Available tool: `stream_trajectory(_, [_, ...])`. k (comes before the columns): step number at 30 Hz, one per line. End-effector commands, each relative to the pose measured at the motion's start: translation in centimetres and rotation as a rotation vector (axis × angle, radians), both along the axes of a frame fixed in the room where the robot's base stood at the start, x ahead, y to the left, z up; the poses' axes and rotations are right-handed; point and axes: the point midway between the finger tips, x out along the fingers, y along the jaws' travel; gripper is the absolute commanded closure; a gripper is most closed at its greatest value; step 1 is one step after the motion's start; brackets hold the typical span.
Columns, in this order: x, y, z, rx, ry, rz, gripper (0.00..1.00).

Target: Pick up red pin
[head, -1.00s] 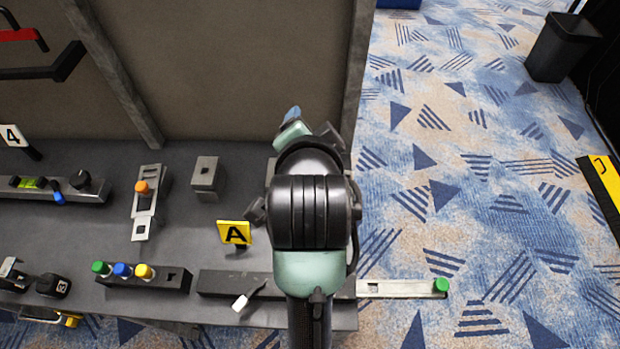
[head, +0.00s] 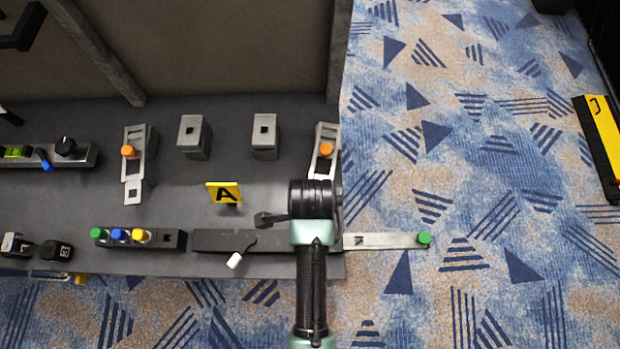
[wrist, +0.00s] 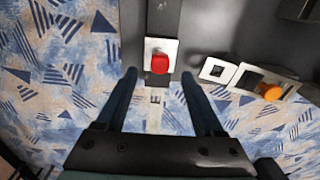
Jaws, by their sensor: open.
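The red pin (wrist: 160,64) stands on a pale square plate at the end of a dark bar, in the wrist view. My gripper (wrist: 159,76) is open and empty. Its two fingertips show to the left and right of the pin's near side in the picture, apart from it; the height gap cannot be told. In the head view my arm covers the gripper, and the red pin is not visible there.
An orange knob (wrist: 271,92) on a metal slotted bracket lies to the right. In the head view, a yellow A sign (head: 224,192), a rack with green, blue and yellow pins (head: 169,240) and grey blocks (head: 195,139) stand on the dark table (head: 80,215).

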Motion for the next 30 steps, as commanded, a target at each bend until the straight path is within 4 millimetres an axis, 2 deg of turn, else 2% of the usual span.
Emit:
stream_trajectory(12, [-0.1,0.2,-4.8,0.000,0.002,-0.001,0.30])
stream_trajectory(21, [-0.1,0.3,-5.1,0.000,-0.001,0.000,0.32])
stream_trajectory(30, [-0.1,0.3,-5.1,0.000,-0.001,0.000,0.86])
